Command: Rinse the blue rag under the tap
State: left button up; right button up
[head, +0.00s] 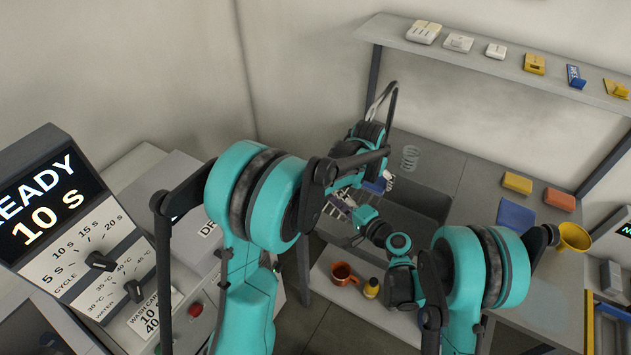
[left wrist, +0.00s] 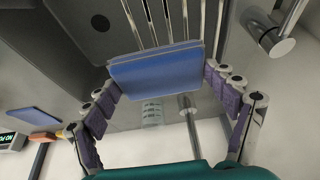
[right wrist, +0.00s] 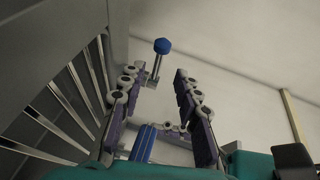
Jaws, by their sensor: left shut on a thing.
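The blue rag (left wrist: 157,72) is a folded slab held between the purple-padded fingers of my left gripper (left wrist: 158,82). In the head view a bit of the rag (head: 374,186) shows over the near left side of the sink (head: 425,199), partly hidden by my arms. The chrome tap (left wrist: 270,36) stands to the right of the rag in the left wrist view. No water is clearly visible. My right gripper (right wrist: 158,84) is open and empty, with a blue knob (right wrist: 162,46) just beyond its fingertips. Some blue (right wrist: 143,143) shows low between its fingers.
A slatted metal rack (right wrist: 65,95) lies close to both grippers. An orange mug (head: 344,274) and small bottle (head: 371,288) stand on the lower shelf.

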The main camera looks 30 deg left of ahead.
jog(key=x, duration=1)
jog(key=shift+a+f, duration=0.15)
grip_shut()
